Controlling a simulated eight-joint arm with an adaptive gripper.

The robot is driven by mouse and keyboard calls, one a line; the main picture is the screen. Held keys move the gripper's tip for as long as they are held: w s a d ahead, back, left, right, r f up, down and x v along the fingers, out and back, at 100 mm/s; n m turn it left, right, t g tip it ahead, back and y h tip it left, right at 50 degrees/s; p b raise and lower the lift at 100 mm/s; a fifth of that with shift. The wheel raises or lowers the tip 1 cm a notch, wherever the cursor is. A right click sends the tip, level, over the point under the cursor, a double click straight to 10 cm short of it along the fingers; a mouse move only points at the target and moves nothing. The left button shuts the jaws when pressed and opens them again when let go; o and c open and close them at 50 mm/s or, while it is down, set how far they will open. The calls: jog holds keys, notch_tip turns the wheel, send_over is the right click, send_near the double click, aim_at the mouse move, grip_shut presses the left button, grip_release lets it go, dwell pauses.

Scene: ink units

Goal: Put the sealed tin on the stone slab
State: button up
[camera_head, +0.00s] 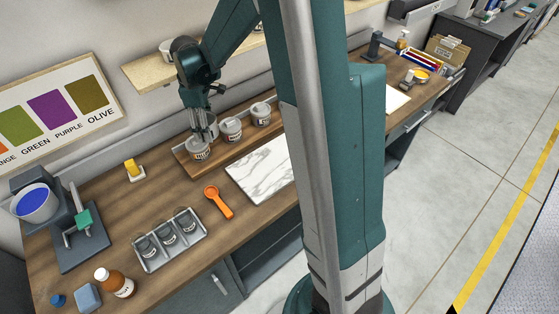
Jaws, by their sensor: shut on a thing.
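My gripper (203,132) points down and is shut on the leftmost tin (200,154), a small grey-lidded tin with a pale label. This tin is at the left end of a long wooden tray (186,165); I cannot tell whether it touches the tray. Two similar tins, one in the middle (231,130) and one on the right (261,115), stand in the tray. The labels are too small to read, and I cannot tell which lids are sealed. The white, grey-veined stone slab (258,170) lies in front of the tray, bare where visible; my column hides its right end.
An orange scoop (218,201) lies left of the slab. A metal tray (152,266) with several dark-topped jars is nearer the front. A brown bottle (119,285) and a scale-like device (78,238) stand at left. A shelf (145,72) hangs above.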

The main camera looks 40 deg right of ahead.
jog(key=s+d+m, duration=0.3)
jog(key=s+d, duration=0.2)
jog(key=d, duration=0.5)
jog(key=s+d+m, duration=0.2)
jog(key=s+d, duration=0.3)
jog(key=d, duration=0.4)
jog(key=s+d+m, duration=0.3)
jog(key=s+d, duration=0.2)
jog(key=d, duration=0.5)
jog(key=shift+a+f, duration=0.15)
jog(key=shift+f, duration=2.4)
jog(key=shift+f, duration=2.95)
jog(key=shift+f, duration=2.05)
jog(key=shift+f, duration=0.2)
